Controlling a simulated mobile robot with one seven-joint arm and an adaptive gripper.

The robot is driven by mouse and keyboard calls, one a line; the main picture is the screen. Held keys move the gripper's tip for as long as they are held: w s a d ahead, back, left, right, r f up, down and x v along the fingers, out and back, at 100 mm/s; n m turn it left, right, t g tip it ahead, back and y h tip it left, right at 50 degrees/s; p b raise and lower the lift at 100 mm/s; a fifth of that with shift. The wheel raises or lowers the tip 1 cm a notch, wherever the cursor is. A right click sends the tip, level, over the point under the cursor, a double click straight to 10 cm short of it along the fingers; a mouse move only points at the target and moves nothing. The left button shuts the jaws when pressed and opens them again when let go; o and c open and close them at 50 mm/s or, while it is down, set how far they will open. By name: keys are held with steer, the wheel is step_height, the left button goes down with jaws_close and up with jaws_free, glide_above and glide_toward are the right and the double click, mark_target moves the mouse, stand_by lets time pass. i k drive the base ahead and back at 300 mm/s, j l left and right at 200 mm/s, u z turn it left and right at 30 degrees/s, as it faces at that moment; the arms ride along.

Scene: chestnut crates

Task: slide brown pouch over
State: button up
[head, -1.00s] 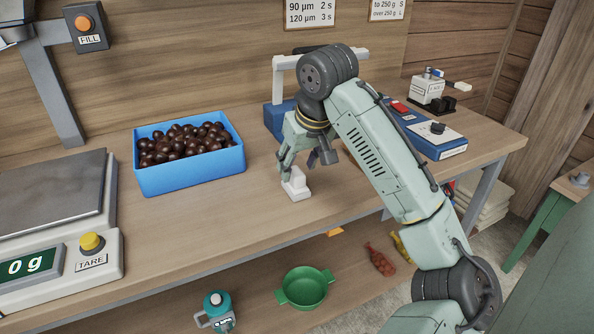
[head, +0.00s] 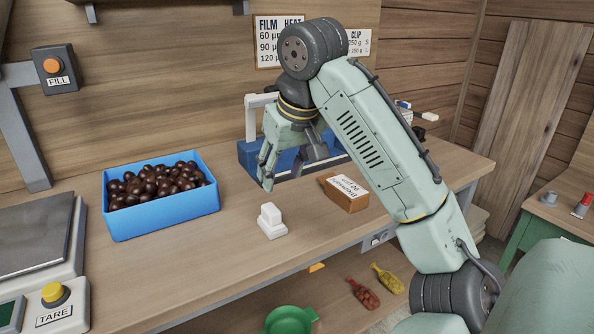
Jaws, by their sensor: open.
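The brown pouch (head: 345,195) sits on the workbench (head: 235,255) right of centre, a blocky brown package with a white label whose print reads upside down from here. Part of it is close behind my arm's edge. My gripper (head: 284,172) is open and empty, pointing down above the bench, left of the pouch and apart from it.
A small white stepped block (head: 271,222) stands in front of my gripper. A blue crate (head: 160,212) of chestnuts is to the left, beside a scale (head: 35,240). A blue machine (head: 250,158) with a white frame stands behind the gripper. Bare bench lies around the white block.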

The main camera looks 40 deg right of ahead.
mark_target(351, 198)
steer(key=z, duration=1.5)
